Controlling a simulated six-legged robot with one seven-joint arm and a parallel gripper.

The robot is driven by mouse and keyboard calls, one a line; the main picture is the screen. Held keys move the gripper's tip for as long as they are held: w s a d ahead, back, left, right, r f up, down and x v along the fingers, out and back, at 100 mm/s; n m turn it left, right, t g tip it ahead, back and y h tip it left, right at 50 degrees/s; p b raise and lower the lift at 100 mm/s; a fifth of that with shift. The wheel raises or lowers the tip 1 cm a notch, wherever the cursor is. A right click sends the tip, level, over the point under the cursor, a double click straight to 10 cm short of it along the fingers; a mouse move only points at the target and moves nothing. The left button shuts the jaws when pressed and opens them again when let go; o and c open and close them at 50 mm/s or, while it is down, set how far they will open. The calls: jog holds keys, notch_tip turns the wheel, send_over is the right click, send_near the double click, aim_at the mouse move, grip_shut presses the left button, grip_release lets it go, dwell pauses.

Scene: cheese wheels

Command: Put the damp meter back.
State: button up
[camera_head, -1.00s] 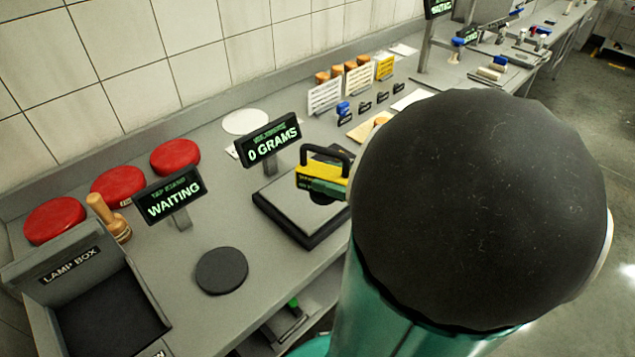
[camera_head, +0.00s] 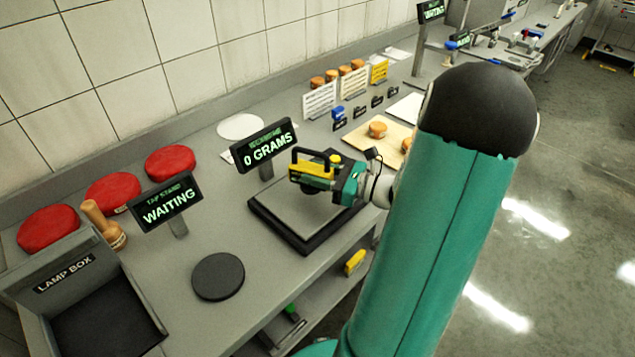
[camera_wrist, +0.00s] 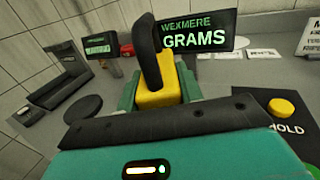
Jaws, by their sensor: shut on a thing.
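My gripper (camera_head: 328,180) is shut on a yellow tool with a black loop handle, which I take to be the damp meter (camera_head: 306,172). In the camera_head view it appears over the dark-framed scale (camera_head: 290,208), whose display (camera_head: 266,148) reads 0 GRAMS. In the camera_wrist view the damp meter (camera_wrist: 157,88) sits between my gripper's green fingers (camera_wrist: 160,95), its black handle rising in front of the scale display (camera_wrist: 200,38). The part gripped is largely hidden by the fingers. The tool's height above the scale is unclear.
A WAITING sign (camera_head: 168,205), black disc (camera_head: 218,277), red wheels (camera_head: 113,190), wooden-handled tool (camera_head: 103,225) and lamp box (camera_head: 85,300) stand left. A board (camera_head: 365,133) with small cheeses lies beyond the scale. A yellow block (camera_head: 355,262) is on the lower shelf.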

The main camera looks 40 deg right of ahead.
jog(key=shift+d+f, duration=0.1)
jog(key=shift+f, duration=1.55)
jog(key=shift+f, duration=0.1)
jog(key=o, duration=1.3)
jog(key=shift+c, duration=0.2)
jog(key=shift+s+d, duration=0.15)
jog(key=v, duration=1.1)
jog(key=shift+s, duration=0.3)
